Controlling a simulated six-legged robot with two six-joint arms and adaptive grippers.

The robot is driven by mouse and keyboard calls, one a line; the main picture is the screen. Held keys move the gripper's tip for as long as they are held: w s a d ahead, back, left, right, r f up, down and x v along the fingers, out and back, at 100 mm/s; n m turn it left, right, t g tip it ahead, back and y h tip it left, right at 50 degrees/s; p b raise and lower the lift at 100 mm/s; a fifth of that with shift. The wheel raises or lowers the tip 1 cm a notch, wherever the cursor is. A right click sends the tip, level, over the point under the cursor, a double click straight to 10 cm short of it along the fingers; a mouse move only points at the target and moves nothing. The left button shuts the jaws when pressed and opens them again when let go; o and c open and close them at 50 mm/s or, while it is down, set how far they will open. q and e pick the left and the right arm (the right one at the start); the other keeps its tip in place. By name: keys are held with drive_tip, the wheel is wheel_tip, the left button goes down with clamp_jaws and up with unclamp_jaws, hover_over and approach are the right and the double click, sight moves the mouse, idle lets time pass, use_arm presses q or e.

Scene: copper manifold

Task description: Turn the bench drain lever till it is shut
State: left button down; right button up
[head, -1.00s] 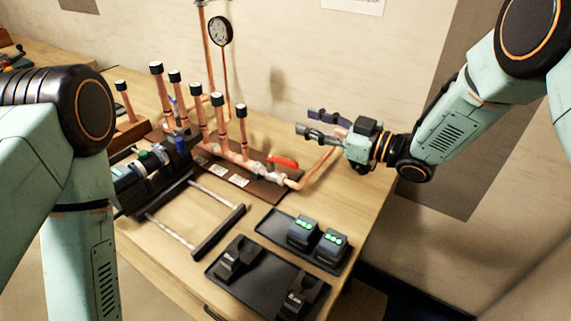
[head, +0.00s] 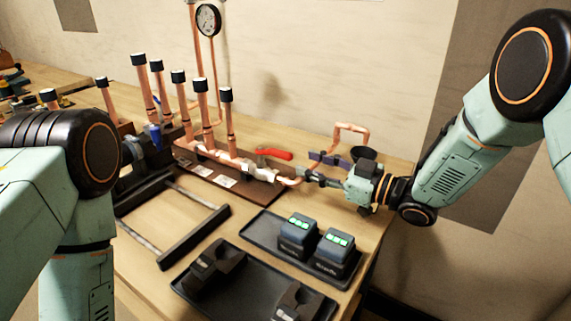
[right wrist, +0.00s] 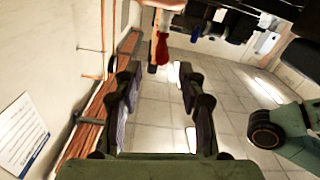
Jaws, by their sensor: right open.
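The bench drain lever (head: 274,154) is a red handle at the right end of the copper manifold (head: 215,152), above a silver valve body (head: 260,174). It points to the right in the head view, at an angle to the pipe below. My right gripper (head: 312,166) is open just to the right of the lever's tip. In the right wrist view, the red lever (right wrist: 161,50) shows ahead, roughly between the two open fingers (right wrist: 160,76). I see no contact.
Upright capped copper pipes (head: 202,105) and a pressure gauge (head: 208,20) stand left of the lever. A bent copper pipe (head: 350,127) rises behind my right gripper. In front are a black tray (head: 262,291) and two green-lit batteries (head: 334,252). A black frame (head: 195,237) lies left of them.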

sight(282, 154)
drive_tip(key=a, duration=0.3)
drive_tip(key=shift+w+r, duration=0.2)
drive_tip(key=shift+w, duration=0.2)
drive_tip(key=w+a, duration=0.3)
drive_tip(key=shift+w+a+f, duration=0.1)
drive_tip(key=shift+w+f, duration=0.05)
drive_tip(key=shift+f, duration=0.15)
drive_tip(key=shift+a+r, duration=0.25)
drive_tip(key=shift+a, duration=0.35)
drive_tip(key=shift+w+f, duration=0.1)
drive_tip(key=shift+f, duration=0.05)
drive_tip(key=shift+c, duration=0.2)
drive_tip(key=shift+d, duration=0.3)
drive_tip(key=c, duration=0.3)
clamp_jaws()
drive_tip(key=shift+a, duration=0.1)
